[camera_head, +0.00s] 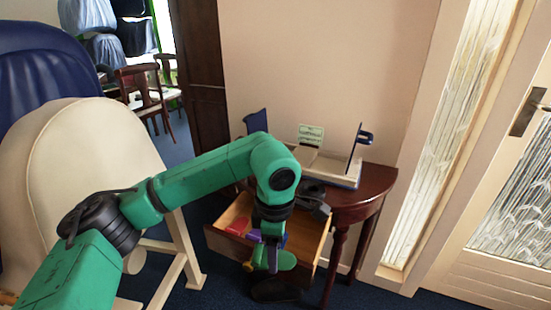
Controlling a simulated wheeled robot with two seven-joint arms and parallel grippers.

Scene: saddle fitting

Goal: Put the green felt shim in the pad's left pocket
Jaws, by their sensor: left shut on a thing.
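My left gripper (272,258) reaches down into the open drawer and is shut at a green rounded flat piece, which looks like the green felt shim (287,261). The fingertips and the grip itself are small and partly hidden by the wrist. A large cream padded shape, which looks like the pad (85,155), stands at the left, partly behind my left arm. I cannot make out its pockets. My right gripper is not in view.
The open wooden drawer (311,240) also holds a red piece (238,226) and purple and yellow pieces near the gripper. A dark half-round table (372,190) above bears a pale tray, a card (311,134) and blue uprights. A cream wooden stand leg (184,245) rises beside the drawer.

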